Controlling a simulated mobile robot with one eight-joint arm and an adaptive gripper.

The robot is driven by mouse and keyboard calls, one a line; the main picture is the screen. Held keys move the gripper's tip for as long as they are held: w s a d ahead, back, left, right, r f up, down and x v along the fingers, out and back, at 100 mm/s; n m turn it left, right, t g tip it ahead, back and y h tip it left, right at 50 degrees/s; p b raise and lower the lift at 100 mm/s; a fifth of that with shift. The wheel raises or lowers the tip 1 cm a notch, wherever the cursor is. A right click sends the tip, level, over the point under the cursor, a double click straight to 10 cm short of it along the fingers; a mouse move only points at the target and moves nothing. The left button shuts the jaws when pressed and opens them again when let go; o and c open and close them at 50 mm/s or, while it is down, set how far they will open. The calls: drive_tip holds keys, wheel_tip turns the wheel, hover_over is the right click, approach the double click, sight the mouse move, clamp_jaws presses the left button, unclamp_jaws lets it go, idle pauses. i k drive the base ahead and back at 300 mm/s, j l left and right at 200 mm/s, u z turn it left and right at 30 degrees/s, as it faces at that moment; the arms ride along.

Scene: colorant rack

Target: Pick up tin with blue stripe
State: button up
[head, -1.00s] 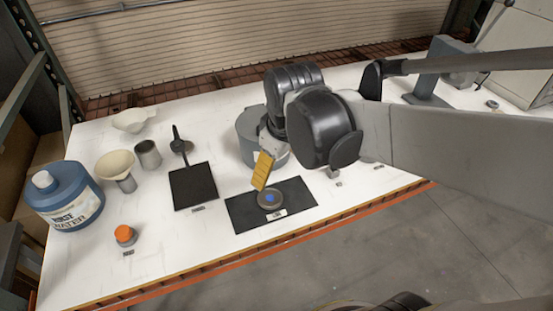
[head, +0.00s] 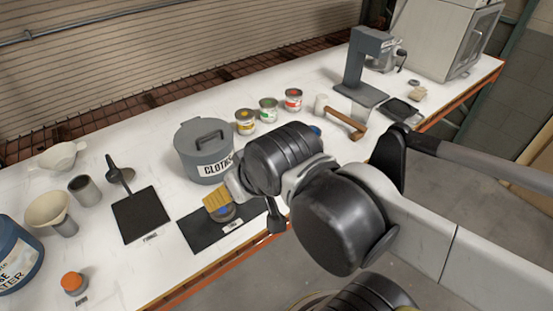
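On the black mat (head: 190,236) at the front of the table lies a round grey tin-like thing with a blue spot on top (head: 222,214). Its side is mostly hidden, so I cannot make out a stripe. My gripper (head: 218,201) is over this mat, its yellow finger pad right beside or above the round thing. I cannot tell whether it touches, or how far the fingers are apart. Three tins with yellow (head: 245,122), green (head: 268,110) and red (head: 293,100) markings stand farther back. A small blue patch (head: 316,130) shows behind my arm, mostly hidden.
A grey lidded bin marked "CLOTHS" (head: 204,152) stands just behind my gripper. A hammer (head: 345,122), a grey stand (head: 366,68) and a white machine (head: 440,38) are to the right. Another black mat (head: 140,216), funnels and an orange-capped jar (head: 73,282) are to the left.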

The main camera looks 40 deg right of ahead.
sight(317, 130)
drive_tip(key=z, duration=1.7)
